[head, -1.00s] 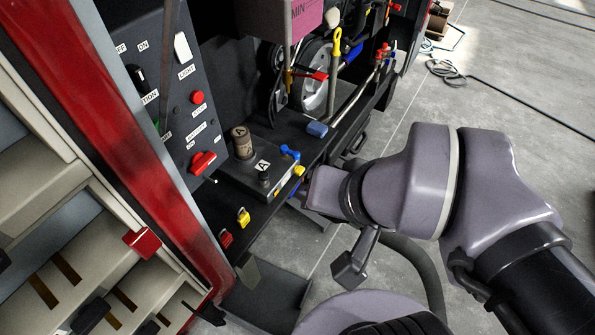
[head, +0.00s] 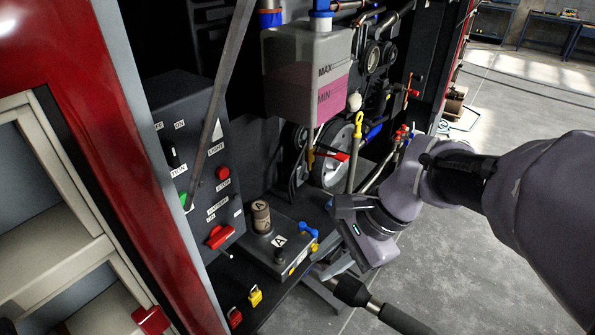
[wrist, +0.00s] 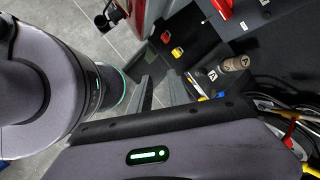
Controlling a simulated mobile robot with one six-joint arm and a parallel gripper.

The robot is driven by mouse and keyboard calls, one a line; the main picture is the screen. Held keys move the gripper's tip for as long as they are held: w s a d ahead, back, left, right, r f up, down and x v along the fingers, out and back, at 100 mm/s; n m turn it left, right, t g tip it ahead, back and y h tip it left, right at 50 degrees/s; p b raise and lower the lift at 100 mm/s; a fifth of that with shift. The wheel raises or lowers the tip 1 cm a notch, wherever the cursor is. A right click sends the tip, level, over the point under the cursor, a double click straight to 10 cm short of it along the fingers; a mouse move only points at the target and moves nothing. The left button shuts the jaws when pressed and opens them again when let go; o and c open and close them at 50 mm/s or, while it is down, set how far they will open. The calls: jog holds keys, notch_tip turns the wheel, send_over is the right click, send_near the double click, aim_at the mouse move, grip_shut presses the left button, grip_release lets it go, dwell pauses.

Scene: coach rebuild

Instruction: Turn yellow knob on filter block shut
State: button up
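The filter block (head: 266,252) is a dark grey box with an "A" label and a tan cylinder (head: 261,216) on it. The small yellow knob (head: 314,247) is at its right end, below a blue handle (head: 308,231). In the wrist view, the yellow knob (wrist: 203,98) shows beside the blue part (wrist: 221,94). My gripper (wrist: 160,82) has two grey fingers apart with nothing seen between them. They are left of the block in that view, apart from the knob. In the head view, my wrist hides the area right of the block.
Red and yellow padlock-like pieces (head: 255,296) sit on the shelf in front of the block. A switch panel (head: 195,165) stands to the left and a pink-filled tank (head: 318,80) above. Hoses and wheels crowd behind. Open floor (head: 440,270) lies to the right.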

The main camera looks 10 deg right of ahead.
jog(key=w+d+f+m+t+y, duration=0.1)
jog(key=w+d+f+m+y, duration=0.35)
jog(key=w+f+m, duration=0.3)
jog(key=w+d+f+m+t+y, duration=0.1)
jog(key=w+d+f+m+y, duration=0.2)
jog(key=w+d+f+m, duration=0.45)
jog(key=m+t+b, duration=0.1)
jog(key=m+t, duration=0.8)
jog(key=m, duration=0.7)
send_near(316, 248)
jog(key=b+x, duration=0.3)
jog(key=x, duration=0.5)
jog(key=shift+f+b, duration=0.3)
jog(key=shift+f, duration=0.1)
jog(key=shift+d, duration=0.15)
jog(key=shift+c, duration=0.2)
grip_shut()
